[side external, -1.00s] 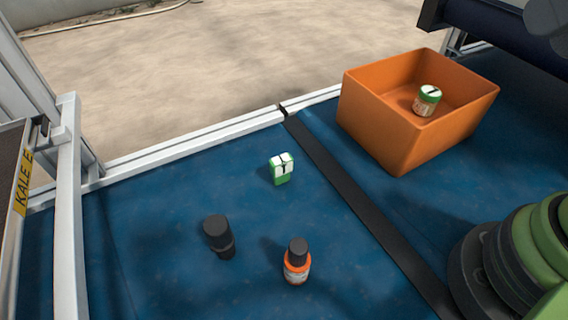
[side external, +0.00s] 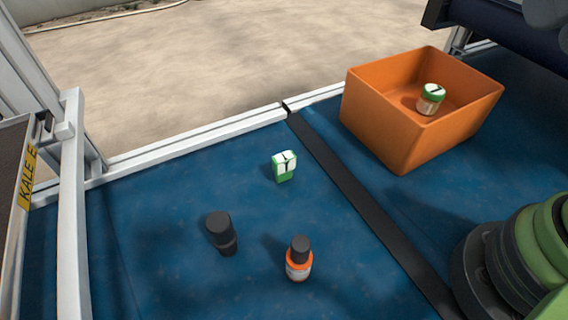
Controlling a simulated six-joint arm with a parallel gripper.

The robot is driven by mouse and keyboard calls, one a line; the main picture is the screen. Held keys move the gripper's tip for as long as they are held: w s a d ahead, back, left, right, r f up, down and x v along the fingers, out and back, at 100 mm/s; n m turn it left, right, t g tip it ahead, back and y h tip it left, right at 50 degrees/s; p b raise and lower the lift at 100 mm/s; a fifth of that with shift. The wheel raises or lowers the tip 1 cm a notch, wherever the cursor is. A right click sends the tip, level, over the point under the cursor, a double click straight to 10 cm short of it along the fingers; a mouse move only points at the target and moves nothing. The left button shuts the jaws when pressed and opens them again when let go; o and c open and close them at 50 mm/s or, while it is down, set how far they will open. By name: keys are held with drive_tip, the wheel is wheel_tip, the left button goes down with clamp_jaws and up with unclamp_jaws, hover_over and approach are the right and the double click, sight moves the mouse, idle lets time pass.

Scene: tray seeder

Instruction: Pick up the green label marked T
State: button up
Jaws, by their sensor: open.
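A small green block-like piece (side external: 285,167) with a white top bearing a black mark stands on the blue surface, left of the black strip. The mark looks T-like but is too small to read for sure. Its sides are green and nothing touches it. My gripper is not in view, so I cannot see where it is relative to the piece.
An orange bin (side external: 405,140) at the upper right holds a green-lidded jar (side external: 431,99). A black cylindrical item (side external: 221,232) and an orange-and-white bottle with a dark cap (side external: 299,259) stand nearer. A metal rail (side external: 200,140) runs behind the blue surface (side external: 150,250).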

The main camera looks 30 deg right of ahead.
drive_tip(key=w+a+n+g, duration=0.1)
drive_tip(key=w+a+g, duration=0.2)
drive_tip(key=w, duration=0.5)
drive_tip(key=n+g+h, duration=0.2)
drive_tip(key=n+g, duration=0.1)
drive_tip(key=g, duration=0.1)
hover_over(284, 156)
drive_tip(key=f, duration=1.3)
drive_tip(key=a+f, duration=0.1)
drive_tip(key=f, duration=0.5)
drive_tip(key=shift+f, duration=0.15)
wheel_tip(284, 156, down, 5)
drive_tip(key=shift+r, duration=0.2)
drive_tip(key=shift+d+f, duration=0.25)
drive_tip(key=shift+f, duration=1.15)
drive_tip(key=shift+d+f, duration=0.2)
drive_tip(key=shift+f, duration=1.15)
drive_tip(key=c, duration=1)
